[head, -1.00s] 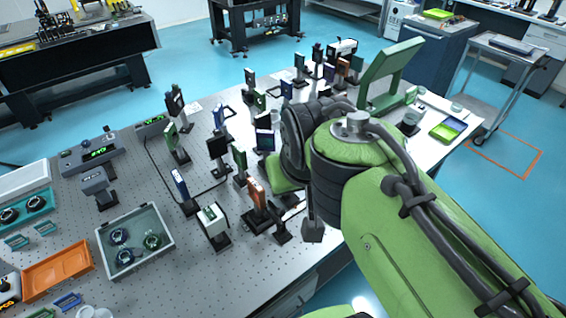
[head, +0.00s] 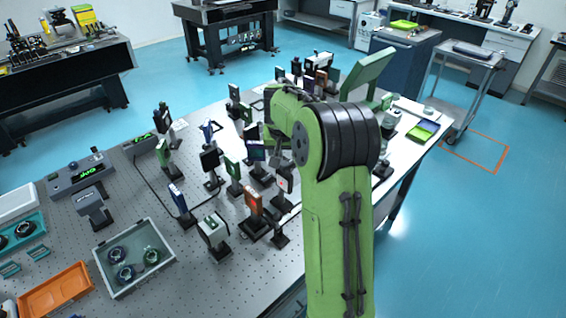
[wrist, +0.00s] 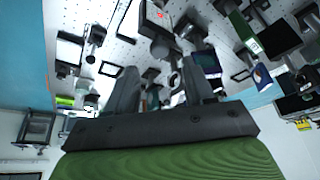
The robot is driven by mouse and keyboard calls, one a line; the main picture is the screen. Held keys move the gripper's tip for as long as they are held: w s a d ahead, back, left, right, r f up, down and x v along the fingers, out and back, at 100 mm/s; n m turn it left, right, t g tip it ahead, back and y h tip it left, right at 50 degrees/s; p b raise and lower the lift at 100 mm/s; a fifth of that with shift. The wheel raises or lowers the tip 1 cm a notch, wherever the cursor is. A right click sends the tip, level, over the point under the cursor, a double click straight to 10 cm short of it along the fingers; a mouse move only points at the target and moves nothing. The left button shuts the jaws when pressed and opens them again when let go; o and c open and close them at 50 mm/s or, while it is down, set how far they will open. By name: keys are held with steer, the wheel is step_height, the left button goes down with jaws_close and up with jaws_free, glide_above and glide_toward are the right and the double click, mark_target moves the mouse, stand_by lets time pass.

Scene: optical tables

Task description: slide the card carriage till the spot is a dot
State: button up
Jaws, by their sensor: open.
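A pale card (head: 284,183) with a small red spot on it stands upright on a post near the front edge of the optical table, just left of my arm. The size and shape of the spot are too small to judge. In the wrist view a dark-framed card (wrist: 158,17) with a red mark shows at the top, beyond the fingertips. The carriage under the card is not clear in either view. My gripper (wrist: 160,80) is open, its two fingers apart with nothing seen held between them.
An orange-framed optic (head: 254,202) and a white-topped mount (head: 213,228) stand close left of the card. Several other posts crowd behind it. A grey tray (head: 135,258) and an orange tray (head: 55,297) lie at the left. Bare table shows around the trays.

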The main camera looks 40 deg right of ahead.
mark_target(284, 163)
steer(key=x, duration=0.5)
steer(key=shift+w+d+f, duration=0.15)
steer(key=shift+f, duration=0.2)
jaws_close()
